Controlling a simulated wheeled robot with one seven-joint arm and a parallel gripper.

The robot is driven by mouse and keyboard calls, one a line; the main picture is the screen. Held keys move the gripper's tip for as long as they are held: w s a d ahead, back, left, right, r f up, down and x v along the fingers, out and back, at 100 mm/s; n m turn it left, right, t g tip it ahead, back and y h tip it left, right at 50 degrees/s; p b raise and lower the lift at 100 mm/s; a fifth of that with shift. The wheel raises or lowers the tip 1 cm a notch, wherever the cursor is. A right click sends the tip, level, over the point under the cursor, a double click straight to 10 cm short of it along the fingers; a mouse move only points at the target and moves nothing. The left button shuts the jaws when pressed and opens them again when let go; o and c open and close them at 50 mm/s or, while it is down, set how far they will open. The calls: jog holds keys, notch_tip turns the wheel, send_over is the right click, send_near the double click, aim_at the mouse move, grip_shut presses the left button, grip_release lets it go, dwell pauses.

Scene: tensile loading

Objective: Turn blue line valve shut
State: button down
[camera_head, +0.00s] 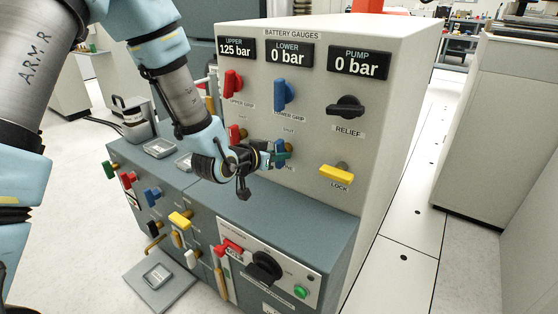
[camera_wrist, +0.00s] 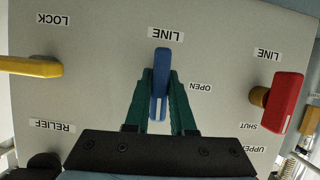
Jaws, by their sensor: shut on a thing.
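The blue line valve handle (camera_wrist: 161,75) sits on the pale panel face, between the green fingers of my gripper (camera_wrist: 160,84) in the wrist view. My gripper is shut on it, one finger along each side. The handle stands lengthwise in that upside-down view, with a LINE label (camera_wrist: 165,34) past its tip and an OPEN label (camera_wrist: 201,88) beside it. In the head view my gripper (camera_head: 279,154) reaches the panel from the left, and little of the blue handle shows there.
A red line valve (camera_wrist: 286,102) and a yellow lock handle (camera_wrist: 30,66) flank it. Above are a blue lower-grip handle (camera_head: 284,94), a red upper-grip handle (camera_head: 233,84) and a black relief knob (camera_head: 347,106). A grey bench (camera_head: 290,215) with more handles stands below.

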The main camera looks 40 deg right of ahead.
jog(key=shift+m, duration=0.3)
dwell(0.4)
jog(key=c, duration=0.8)
grip_release()
jog(key=shift+o, duration=0.2)
jog(key=v, duration=1)
jog(key=shift+s+a+r, duration=0.15)
jog(key=shift+s+a, duration=0.05)
jog(key=shift+a, duration=0.15)
